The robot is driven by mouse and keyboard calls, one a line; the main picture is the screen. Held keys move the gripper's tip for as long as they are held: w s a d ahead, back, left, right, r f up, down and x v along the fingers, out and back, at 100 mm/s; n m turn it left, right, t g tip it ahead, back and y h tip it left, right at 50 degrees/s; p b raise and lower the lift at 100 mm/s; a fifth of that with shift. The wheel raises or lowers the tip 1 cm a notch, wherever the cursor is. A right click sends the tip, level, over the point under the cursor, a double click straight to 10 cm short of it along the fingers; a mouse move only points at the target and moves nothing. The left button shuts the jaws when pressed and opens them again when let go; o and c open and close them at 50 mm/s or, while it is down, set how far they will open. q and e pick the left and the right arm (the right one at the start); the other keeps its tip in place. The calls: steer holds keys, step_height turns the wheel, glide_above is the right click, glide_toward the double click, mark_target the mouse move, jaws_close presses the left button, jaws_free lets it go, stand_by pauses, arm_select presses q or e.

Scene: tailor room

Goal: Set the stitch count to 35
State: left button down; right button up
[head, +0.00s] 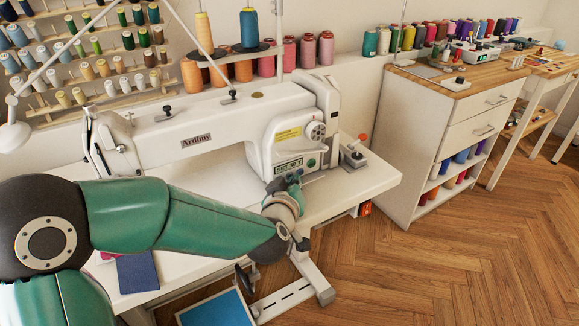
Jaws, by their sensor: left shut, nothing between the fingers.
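A white sewing machine (210,128) marked "Ardimy" stands on a white table. On its right-hand head is a small display (289,169) with "SET" and digits too small to read surely. A round dial (316,131) sits above and to the right of the display. A dark round button (311,163) is just right of the display. My left gripper (288,183) is shut and empty, close below the display. I cannot tell whether its tips touch the panel. The left wrist hides the machine's lower front edge there. My right gripper is not in view.
A small device with a red-orange knob (361,139) stands on the table's right end (375,180). A white cabinet (430,130) stands further right. Thread spools line the wall and rack. A blue pad (215,310) lies low in front. Wooden floor (450,260) is clear at the right.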

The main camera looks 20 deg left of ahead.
mark_target(311, 213)
arm_select(q)
steer(key=shift+s+d, duration=0.35)
steer(key=shift+d, duration=0.05)
steer(key=shift+s+d+p, duration=0.2)
steer(key=shift+s+d, duration=0.75)
steer(key=shift+d, duration=0.25)
steer(key=shift+s+d+p, duration=0.15)
steer(key=shift+s+d, duration=0.75)
steer(key=shift+d, duration=0.3)
stand_by(0.4)
steer(key=shift+s+d+r+p, duration=0.1)
steer(key=shift+s+d+p, duration=0.6)
steer(key=shift+d+p, duration=0.3)
steer(key=shift+s+d, duration=0.1)
steer(key=w+a, duration=0.1)
steer(key=a, duration=0.1)
steer(key=w+a, duration=0.2)
steer(key=w+a+b, duration=0.1)
steer(key=shift+w+a+f, duration=0.25)
steer(key=shift+a, duration=0.15)
steer(key=shift+w+a, duration=0.45)
steer(key=shift+a, duration=0.15)
